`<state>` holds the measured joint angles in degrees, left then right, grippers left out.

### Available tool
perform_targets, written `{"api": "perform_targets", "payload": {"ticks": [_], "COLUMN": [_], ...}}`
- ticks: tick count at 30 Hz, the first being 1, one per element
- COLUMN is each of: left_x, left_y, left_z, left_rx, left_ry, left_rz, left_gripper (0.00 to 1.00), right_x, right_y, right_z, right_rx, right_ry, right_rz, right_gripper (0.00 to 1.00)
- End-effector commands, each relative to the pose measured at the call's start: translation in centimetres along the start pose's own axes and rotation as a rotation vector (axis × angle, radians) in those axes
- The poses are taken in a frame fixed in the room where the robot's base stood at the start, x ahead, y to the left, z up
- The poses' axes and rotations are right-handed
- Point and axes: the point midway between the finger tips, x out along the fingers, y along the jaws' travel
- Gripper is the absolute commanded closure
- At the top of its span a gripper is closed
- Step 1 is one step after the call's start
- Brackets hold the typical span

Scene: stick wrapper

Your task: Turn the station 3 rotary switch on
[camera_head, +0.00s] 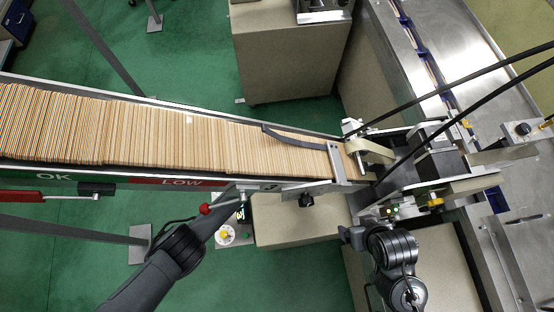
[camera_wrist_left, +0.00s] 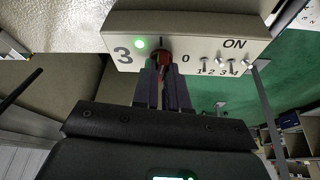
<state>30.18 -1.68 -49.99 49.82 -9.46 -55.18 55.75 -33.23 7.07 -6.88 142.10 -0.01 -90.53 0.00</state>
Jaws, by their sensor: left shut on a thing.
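The station 3 panel (camera_wrist_left: 115,35) is a beige box marked 3, seen close in the left wrist view. Its rotary switch (camera_wrist_left: 162,55) has a dark and red knob between a lit green lamp (camera_wrist_left: 140,44) and the printed 0. My left gripper (camera_wrist_left: 163,75) is shut on this knob, its two fingers reaching up from below and hiding part of it. I cannot tell the knob's exact angle. In the head view my left arm comes in from the lower left and its fingertips are hard to make out. My right arm's dark wrist is at the lower right; its jaws are not clear.
Several small toggle switches (camera_wrist_left: 220,64) sit right of the knob under the word ON. A conveyor of wooden sticks (camera_head: 150,135) crosses above my left arm.

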Motion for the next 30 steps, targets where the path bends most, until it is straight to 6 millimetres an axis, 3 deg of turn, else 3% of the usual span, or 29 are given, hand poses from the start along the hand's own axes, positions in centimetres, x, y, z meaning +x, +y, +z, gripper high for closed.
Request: {"api": "perform_targets", "payload": {"ticks": [10,26,27,30], "left_x": [-0.01,0.02,0.02,0.02], "left_y": [0.16,0.08,0.08,0.09], "left_z": [-0.05,-0.10,-0.10,-0.10], "left_rx": [-0.136,-0.160,-0.160,-0.159], "left_ry": [0.001,0.002,0.002,0.002], "left_rz": [-0.055,-0.066,-0.066,-0.066], "left_gripper": [1.00,1.00,0.84,0.69], "right_x": [0.05,0.05,0.05,0.05], "right_y": [0.03,-0.15,-0.16,-0.17], "right_z": [0.03,-0.02,-0.02,-0.03], "right_rx": [-0.002,0.006,0.006,0.007], "right_ry": [0.000,0.001,0.001,0.001], "right_rz": [0.001,-0.005,-0.005,-0.005], "right_gripper": [0.14,0.14,0.14,0.14]}}
